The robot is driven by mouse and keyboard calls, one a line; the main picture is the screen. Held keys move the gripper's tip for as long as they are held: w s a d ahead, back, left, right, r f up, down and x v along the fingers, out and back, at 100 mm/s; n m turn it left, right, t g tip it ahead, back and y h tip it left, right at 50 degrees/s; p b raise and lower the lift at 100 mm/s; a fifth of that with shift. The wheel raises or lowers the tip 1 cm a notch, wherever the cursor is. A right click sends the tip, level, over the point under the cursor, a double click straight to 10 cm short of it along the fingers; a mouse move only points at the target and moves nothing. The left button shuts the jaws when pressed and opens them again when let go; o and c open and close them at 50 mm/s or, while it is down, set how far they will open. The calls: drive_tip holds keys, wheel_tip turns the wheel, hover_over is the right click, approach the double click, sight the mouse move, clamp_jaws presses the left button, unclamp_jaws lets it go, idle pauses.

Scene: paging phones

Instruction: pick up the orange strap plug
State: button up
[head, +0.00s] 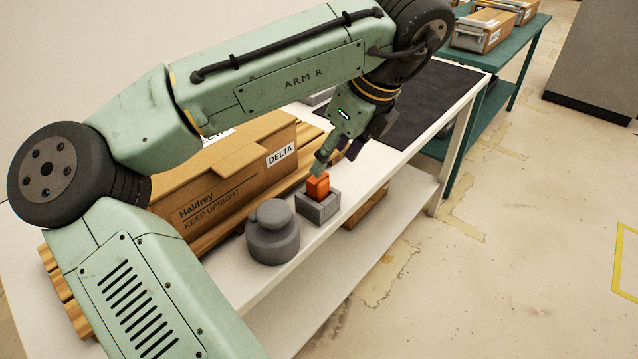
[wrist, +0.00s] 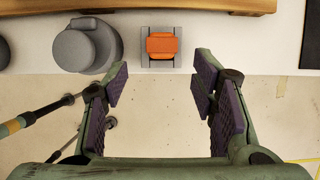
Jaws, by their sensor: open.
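The orange strap plug (head: 318,186) stands upright in a small grey block-like holder (head: 318,209) near the front edge of the white table. In the wrist view the orange plug (wrist: 161,45) sits in the grey holder (wrist: 161,62), ahead of and between my fingers. My gripper (wrist: 160,85) is open and empty. In the head view my gripper (head: 335,155) is close above and behind the plug, partly hidden by its own links. No contact with the plug shows.
A grey lidded jar-like object (head: 272,238) stands left of the holder. A cardboard box (head: 235,180) marked DELTA lies on wooden slats behind. A dark mat (head: 430,105) covers the table's far end. The table's front edge is close to the holder.

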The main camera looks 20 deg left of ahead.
sight(319, 179)
drive_tip(key=p+x, duration=0.1)
drive_tip(key=x, duration=0.7)
drive_tip(key=shift+w+r, duration=0.1)
drive_tip(key=shift+w, duration=0.05)
clamp_jaws()
idle(0.5)
